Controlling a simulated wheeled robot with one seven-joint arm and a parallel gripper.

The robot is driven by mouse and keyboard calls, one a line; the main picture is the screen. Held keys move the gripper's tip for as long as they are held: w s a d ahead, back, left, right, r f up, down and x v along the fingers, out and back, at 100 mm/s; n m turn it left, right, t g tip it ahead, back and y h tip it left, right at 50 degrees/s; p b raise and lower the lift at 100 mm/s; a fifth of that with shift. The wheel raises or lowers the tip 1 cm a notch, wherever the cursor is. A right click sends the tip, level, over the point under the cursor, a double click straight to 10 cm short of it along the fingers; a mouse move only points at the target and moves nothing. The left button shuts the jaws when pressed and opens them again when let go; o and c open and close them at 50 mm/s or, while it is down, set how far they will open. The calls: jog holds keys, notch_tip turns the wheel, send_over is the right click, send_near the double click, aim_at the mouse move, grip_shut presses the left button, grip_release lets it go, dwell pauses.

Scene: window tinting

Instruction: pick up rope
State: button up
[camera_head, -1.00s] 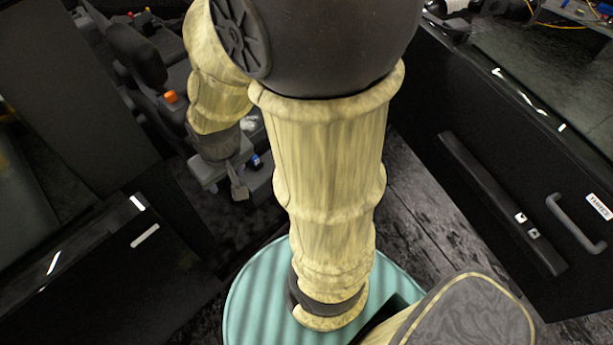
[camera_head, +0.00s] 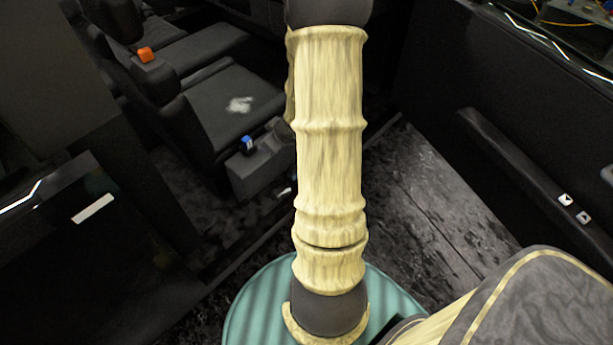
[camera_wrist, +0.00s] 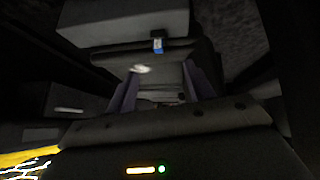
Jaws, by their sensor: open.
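A small white crumpled bundle (camera_head: 240,104), possibly the rope, lies on the dark seat cushion (camera_head: 215,120) at the upper left of the head view. It is too small to be sure what it is. It also shows as a pale patch in the wrist view (camera_wrist: 139,69), near the left fingertip in the picture. My gripper (camera_wrist: 162,66) is open, its two fingers spread apart with nothing seen held between them. The gripper is hidden behind my arm in the head view. I cannot tell its distance from the bundle.
A grey console box (camera_head: 262,165) with a blue-topped item (camera_head: 248,143) stands beside the seat. An orange piece (camera_head: 146,55) sits on the seat's side. Dark door panels flank both sides. Bare floor (camera_head: 420,205) lies right of my arm.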

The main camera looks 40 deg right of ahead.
jog(key=s+d+f+t+b, duration=0.1)
jog(key=d+f+b, duration=0.25)
jog(key=f, duration=0.35)
jog(key=s+d+f+t+y+b, duration=0.1)
jog(key=d+f+t+b, duration=0.15)
jog(key=f+b, duration=0.3)
jog(key=s+d+f+t+b, duration=0.1)
jog(key=d+f+b, duration=0.25)
jog(key=f, duration=0.35)
jog(key=s+d+f+m+t+b, duration=0.1)
jog(key=s+d+f+t+b, duration=0.4)
jog(key=s+f+b, duration=0.3)
notch_tip(320, 180, down, 4)
jog(key=t+b, duration=0.1)
jog(key=b, duration=0.2)
jog(key=shift+s+r+y, duration=0.2)
jog(key=shift+s+y, duration=0.1)
jog(key=shift+s, duration=0.05)
jog(key=w+b, duration=0.5)
jog(key=w, duration=0.7)
jog(key=shift+w+a, duration=0.15)
jog(key=shift+a, duration=0.25)
jog(key=shift+b, duration=0.35)
